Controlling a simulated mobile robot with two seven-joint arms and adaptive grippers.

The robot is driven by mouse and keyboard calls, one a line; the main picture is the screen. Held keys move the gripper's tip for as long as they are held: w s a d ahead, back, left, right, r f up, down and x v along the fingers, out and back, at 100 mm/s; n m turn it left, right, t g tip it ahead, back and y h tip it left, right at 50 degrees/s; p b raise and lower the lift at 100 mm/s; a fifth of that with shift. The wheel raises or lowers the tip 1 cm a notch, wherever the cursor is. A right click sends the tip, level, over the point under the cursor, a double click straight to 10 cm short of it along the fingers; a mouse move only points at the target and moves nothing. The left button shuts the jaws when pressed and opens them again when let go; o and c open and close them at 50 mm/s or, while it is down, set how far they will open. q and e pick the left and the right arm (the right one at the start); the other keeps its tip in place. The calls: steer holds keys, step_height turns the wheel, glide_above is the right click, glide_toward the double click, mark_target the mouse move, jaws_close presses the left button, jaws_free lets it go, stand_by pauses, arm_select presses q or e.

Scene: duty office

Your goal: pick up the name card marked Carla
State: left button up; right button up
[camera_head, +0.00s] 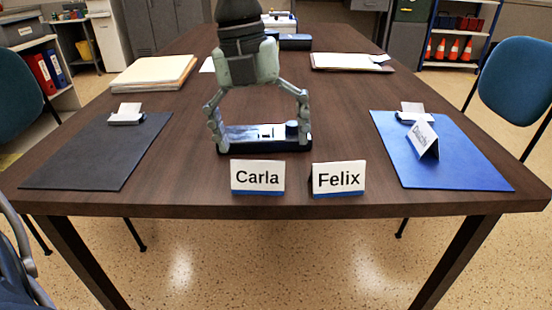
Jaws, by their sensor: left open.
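The name card marked Carla (257,178) stands upright near the front edge of the table, a white folded card with a blue strip along its bottom. A similar card marked Felix (338,179) stands just to its right, with a small gap between them. My left gripper (258,122) comes down from the top of the picture with its fingers spread wide. It is open and empty, above and behind the Carla card, over a dark device with a light panel (262,134). My right gripper is not in view.
A third name card (423,138) stands turned on the blue clipboard (455,165) at right. A black clipboard (90,155) lies at left. A paper stack (153,73) and another clipboard (346,62) lie farther back. Bare table lies between the cards and both front clipboards.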

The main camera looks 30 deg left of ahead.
mark_target(258, 166)
arm_select(q)
steer(key=shift+w+a+r+y, duration=0.45)
steer(key=shift+a+r+y, duration=0.2)
steer(key=shift+y, duration=0.25)
steer(key=f, duration=0.7)
steer(key=shift+s+a+f, duration=0.1)
steer(key=shift+a+f, duration=0.1)
steer(key=shift+f, duration=0.05)
steer(key=c, duration=0.8)
